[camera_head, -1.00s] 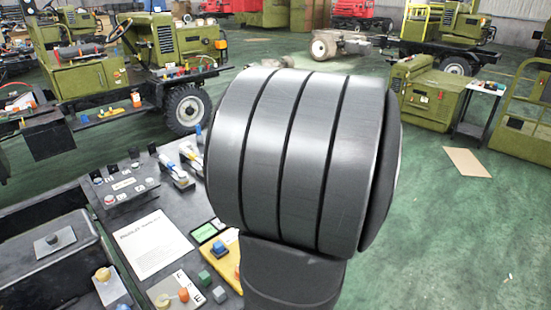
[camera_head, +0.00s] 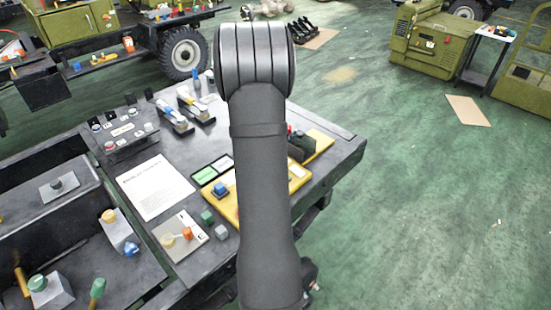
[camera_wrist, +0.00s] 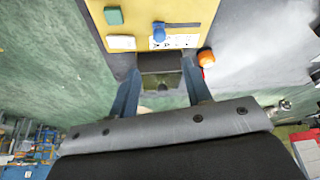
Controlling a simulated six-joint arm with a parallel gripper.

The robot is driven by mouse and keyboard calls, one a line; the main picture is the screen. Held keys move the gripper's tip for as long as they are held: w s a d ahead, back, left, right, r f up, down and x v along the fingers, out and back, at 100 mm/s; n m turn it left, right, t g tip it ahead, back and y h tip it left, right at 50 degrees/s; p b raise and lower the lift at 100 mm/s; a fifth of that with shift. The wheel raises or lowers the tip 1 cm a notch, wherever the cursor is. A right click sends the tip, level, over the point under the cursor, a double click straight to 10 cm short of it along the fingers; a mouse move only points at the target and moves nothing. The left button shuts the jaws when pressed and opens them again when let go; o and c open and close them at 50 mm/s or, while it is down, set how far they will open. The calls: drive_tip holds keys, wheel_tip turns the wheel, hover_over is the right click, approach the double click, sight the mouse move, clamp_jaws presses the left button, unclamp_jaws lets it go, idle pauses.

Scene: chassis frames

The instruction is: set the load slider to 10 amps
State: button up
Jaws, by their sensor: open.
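In the wrist view a yellow panel (camera_wrist: 192,12) carries a blue knob (camera_wrist: 160,33) beside a white printed strip (camera_wrist: 182,42). I cannot read the marks or tell surely whether this knob is the load slider. A green block (camera_wrist: 114,16) and a white label (camera_wrist: 121,42) are also on the panel. My gripper (camera_wrist: 160,68) has its two fingers apart, just short of the panel's near edge and below the blue knob in the picture. A dark block shows between the fingers; I cannot tell what it is. In the head view my arm hides the middle of the yellow panel (camera_head: 318,147).
An orange knob (camera_wrist: 206,57) is right of the panel in the wrist view. Green floor lies right.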

drive_tip(key=x, duration=1.2)
drive_tip(key=shift+w+d+f, duration=0.15)
drive_tip(key=shift+d+f, duration=0.05)
drive_tip(key=shift+f, duration=0.05)
clamp_jaws()
